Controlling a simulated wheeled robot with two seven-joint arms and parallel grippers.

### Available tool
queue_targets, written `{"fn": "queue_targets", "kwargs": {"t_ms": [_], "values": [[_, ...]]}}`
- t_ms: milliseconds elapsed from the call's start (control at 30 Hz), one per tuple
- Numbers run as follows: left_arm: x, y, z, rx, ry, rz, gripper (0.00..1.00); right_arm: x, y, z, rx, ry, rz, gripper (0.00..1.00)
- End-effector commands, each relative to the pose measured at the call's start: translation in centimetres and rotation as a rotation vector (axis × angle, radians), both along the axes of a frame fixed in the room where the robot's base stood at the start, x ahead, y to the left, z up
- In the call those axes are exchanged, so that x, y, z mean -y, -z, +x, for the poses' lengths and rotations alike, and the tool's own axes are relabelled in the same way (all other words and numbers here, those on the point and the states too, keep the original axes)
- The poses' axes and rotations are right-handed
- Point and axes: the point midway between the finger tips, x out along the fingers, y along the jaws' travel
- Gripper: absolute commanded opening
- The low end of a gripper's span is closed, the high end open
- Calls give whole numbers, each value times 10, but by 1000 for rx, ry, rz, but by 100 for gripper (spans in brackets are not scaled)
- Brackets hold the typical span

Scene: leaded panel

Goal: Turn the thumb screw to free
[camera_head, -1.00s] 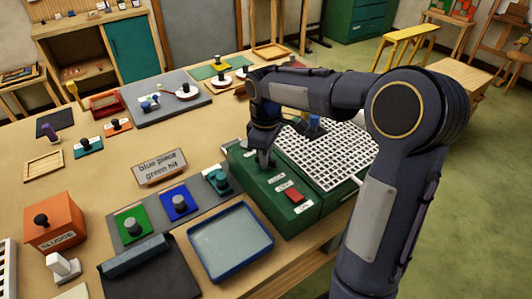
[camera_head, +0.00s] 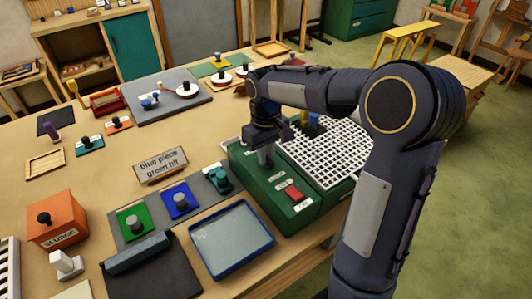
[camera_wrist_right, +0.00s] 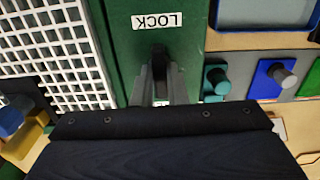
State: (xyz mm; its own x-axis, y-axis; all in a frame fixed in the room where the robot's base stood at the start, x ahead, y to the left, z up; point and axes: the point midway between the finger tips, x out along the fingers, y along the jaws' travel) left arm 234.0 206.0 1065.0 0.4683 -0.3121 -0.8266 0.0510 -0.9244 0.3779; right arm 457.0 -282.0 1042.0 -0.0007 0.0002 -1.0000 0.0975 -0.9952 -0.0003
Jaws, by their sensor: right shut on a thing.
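The thumb screw (camera_wrist_right: 159,55) is a dark knob on top of the green grinder-like housing (camera_wrist_right: 122,55), beside a white LOCK label (camera_wrist_right: 157,21) that reads upside down in the wrist view. My right gripper (camera_wrist_right: 158,85) has its two grey fingers closed around the knob, which they mostly hide. In the head view my right gripper (camera_head: 265,157) reaches down onto the back left part of the green housing (camera_head: 250,182). The screw's turned position cannot be told. My left gripper is not in view.
A white grid (camera_head: 335,155) lies to the right of the housing, with a blue and yellow object (camera_wrist_right: 14,124) near it. A red switch (camera_head: 290,193) is in front. A blue-rimmed tray (camera_head: 268,238) and a strip with teal, blue and green knobs stand left of the housing.

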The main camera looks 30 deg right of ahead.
Motion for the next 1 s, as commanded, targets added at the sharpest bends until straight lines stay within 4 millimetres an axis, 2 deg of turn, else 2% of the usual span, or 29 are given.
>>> {"fn": "queue_targets", "kwargs": {"t_ms": [367,400,533,833,1000], "values": [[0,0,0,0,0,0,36,0,-1,1,3,2,-1,0],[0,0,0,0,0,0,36,0,-1,1,3,2,-1,18],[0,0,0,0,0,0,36,0,-1,1,2,2,-1,35],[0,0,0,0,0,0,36,0,-2,1,2,2,0,35],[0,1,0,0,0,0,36,0,-22,1,7,2,0,35]]}}
